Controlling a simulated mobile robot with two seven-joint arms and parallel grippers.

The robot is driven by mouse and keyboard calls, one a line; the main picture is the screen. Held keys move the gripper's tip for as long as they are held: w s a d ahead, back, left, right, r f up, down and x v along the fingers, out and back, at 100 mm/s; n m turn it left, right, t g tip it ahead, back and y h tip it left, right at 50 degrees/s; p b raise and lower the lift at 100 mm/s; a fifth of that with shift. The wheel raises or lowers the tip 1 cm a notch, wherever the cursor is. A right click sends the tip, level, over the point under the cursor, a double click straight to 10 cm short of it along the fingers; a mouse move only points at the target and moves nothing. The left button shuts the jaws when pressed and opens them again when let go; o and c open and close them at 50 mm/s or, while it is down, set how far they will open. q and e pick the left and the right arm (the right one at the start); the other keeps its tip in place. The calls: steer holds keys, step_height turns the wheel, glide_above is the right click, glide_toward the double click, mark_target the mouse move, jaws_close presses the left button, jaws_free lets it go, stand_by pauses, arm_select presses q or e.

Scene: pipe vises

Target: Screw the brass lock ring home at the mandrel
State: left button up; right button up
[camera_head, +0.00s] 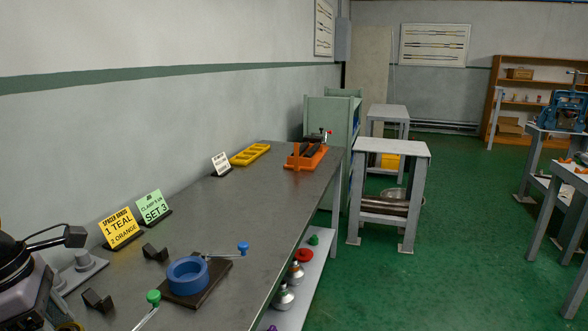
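I cannot make out a brass lock ring anywhere in this view. I cannot tell which part is the mandrel. A thick blue ring (188,275) sits on a dark base plate (222,268) on the near part of the bench. A rod with a blue knob (242,248) reaches right from beside it, and a rod with a green knob (153,297) stands nearer. At the far end of the bench is an orange fixture (304,158) with dark parts in it and a small red knob. No gripper fingers show clearly.
The grey bench (265,215) carries a yellow sign (120,227), a green sign (153,206), dark blocks (97,300) and a yellow tray (250,154). A dark machine part (15,262) fills the lower left. A small grey table (391,148) stands beyond; green floor is open right.

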arm_select(q)
steer(key=m, duration=0.4)
steer(key=shift+w+m+g+h, duration=0.1)
steer(key=shift+m+g+h, duration=0.2)
steer(key=shift+g, duration=0.1)
steer(key=m+g, duration=0.1)
steer(key=m, duration=0.3)
steer(key=shift+w+m, duration=0.1)
steer(key=shift+m, duration=0.3)
steer(key=m, duration=0.4)
steer(key=shift+m+g+b, duration=0.3)
steer(key=shift+m+g, duration=0.1)
steer(key=shift+w, duration=0.1)
